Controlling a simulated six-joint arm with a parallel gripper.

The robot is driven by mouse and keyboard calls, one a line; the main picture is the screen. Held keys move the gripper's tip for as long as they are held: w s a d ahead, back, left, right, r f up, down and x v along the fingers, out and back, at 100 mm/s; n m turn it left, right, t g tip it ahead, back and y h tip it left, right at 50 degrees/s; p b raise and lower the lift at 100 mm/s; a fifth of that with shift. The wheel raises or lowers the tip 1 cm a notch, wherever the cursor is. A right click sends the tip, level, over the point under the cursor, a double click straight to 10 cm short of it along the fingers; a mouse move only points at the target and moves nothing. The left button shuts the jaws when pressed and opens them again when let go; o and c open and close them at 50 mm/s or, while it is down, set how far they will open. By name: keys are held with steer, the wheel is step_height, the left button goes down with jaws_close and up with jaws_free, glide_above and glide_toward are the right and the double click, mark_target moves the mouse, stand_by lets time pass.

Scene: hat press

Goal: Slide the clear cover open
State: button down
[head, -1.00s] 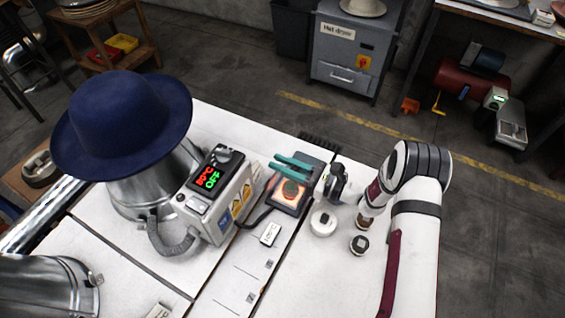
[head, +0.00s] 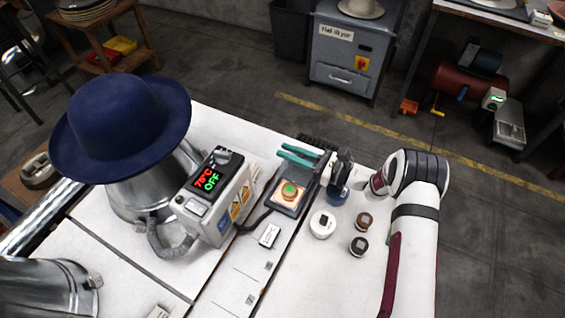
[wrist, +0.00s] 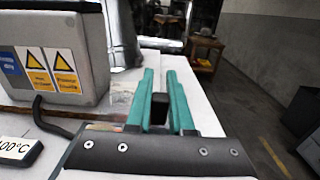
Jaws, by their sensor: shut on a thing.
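The control box (head: 284,210) lies on the white table with a green button (head: 290,190) on an orange-lit square, now plainly seen. The clear cover is hard to make out; its outline seems to lie behind the button, partly hidden by my gripper. My gripper (head: 300,155) reaches in from the right with its teal fingers just beyond the button. In the wrist view the teal fingers stand either side of a small dark block (wrist: 160,108), which looks like the cover's grip. My gripper is shut on it.
A grey controller (head: 215,200) with a lit display stands left of the control box, beside a metal form with a blue hat (head: 122,125). A white puck (head: 322,224) and two small round knobs (head: 359,245) sit in front of my gripper.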

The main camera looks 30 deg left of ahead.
steer(key=w, duration=0.4)
steer(key=shift+f, duration=0.1)
steer(key=c, duration=0.8)
jaws_free()
steer(key=d, duration=1.6)
steer(key=shift+a, duration=0.1)
